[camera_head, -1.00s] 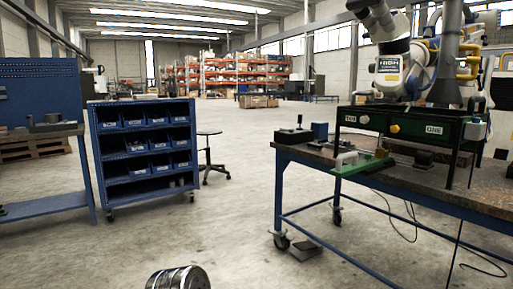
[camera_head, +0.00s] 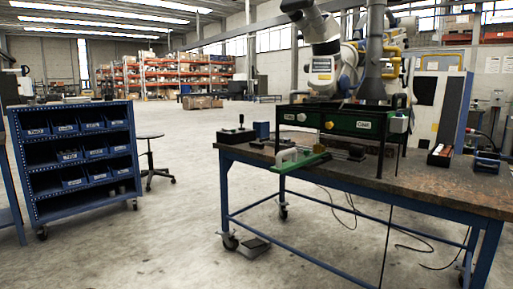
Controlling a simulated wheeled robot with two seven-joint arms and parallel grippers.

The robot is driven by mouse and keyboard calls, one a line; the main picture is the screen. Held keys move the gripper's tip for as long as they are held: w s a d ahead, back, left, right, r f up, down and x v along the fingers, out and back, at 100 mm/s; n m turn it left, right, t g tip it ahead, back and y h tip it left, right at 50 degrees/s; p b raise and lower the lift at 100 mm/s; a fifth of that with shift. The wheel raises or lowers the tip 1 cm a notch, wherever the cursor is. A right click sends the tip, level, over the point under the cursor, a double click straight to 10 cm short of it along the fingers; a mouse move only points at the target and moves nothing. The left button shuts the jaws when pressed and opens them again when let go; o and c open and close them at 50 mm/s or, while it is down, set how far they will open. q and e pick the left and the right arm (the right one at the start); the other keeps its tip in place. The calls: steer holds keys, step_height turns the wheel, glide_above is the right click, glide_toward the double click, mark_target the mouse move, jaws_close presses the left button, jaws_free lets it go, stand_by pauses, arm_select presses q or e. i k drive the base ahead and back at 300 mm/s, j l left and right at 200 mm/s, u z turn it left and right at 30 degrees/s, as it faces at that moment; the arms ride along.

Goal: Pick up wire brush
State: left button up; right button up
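I cannot make out a wire brush for sure in this view. The workbench (camera_head: 400,178) with a dark worn top and blue legs stands at the right. A green flat piece with a pale handle (camera_head: 292,158) lies at its near left edge. A small dark tray with a red and white item (camera_head: 440,155) sits towards the back right of the top. A blue item (camera_head: 487,162) lies at its right; its details are too small to tell. Neither of my grippers is in view.
A white robot arm (camera_head: 322,65) stands behind a green panel frame (camera_head: 345,122) on the bench. A blue bin rack (camera_head: 78,160) and a stool (camera_head: 150,150) are at the left. A foot pedal (camera_head: 252,246) and cables lie under the bench. The floor between is clear.

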mark_target(252, 144)
steer(key=u, duration=0.75)
steer(key=i+u, duration=0.2)
steer(key=i, duration=4.25)
steer(key=i+z, duration=0.1)
steer(key=z, duration=0.3)
steer(key=i+z, duration=0.1)
steer(key=z, duration=0.35)
steer(key=i+j+z, duration=0.1)
steer(key=z, duration=0.3)
steer(key=i+j+z, duration=0.1)
steer(key=z, duration=0.35)
steer(key=j+z, duration=0.2)
steer(key=z, duration=0.2)
steer(key=i, duration=0.05)
